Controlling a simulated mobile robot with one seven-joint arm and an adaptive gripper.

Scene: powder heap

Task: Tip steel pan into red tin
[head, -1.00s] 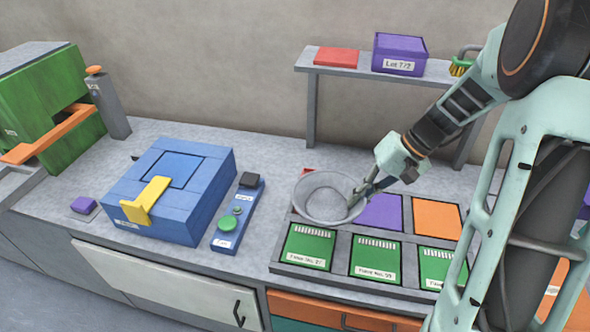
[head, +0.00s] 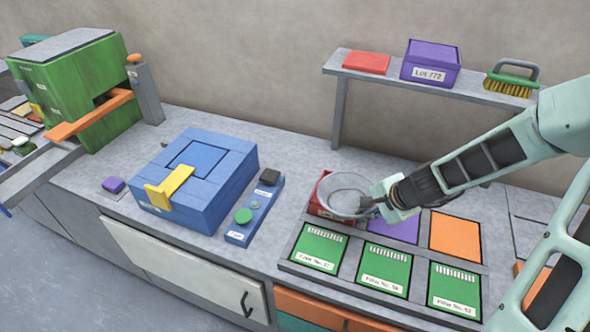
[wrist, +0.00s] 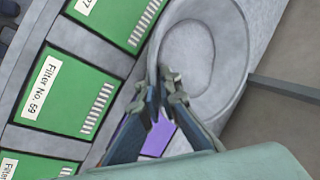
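The steel pan (head: 350,190) is a round grey bowl. In the head view it hangs over the red tin (head: 320,205) and overlaps it, so only the tin's left and front parts show. My gripper (head: 372,207) holds the pan by its right rim. In the wrist view the fingertips (wrist: 167,88) are closed on the rim of the pan (wrist: 232,60). The pan's grey inside shows there, but I cannot tell whether powder lies in it. The tin's inside is hidden.
A grey tray frame (head: 345,265) holds green filter cards (head: 385,268), a purple square (head: 398,230) and an orange square (head: 456,236). A blue box (head: 200,175) stands left. The shelf (head: 385,80) behind holds a purple box (head: 430,65) and a brush (head: 512,78).

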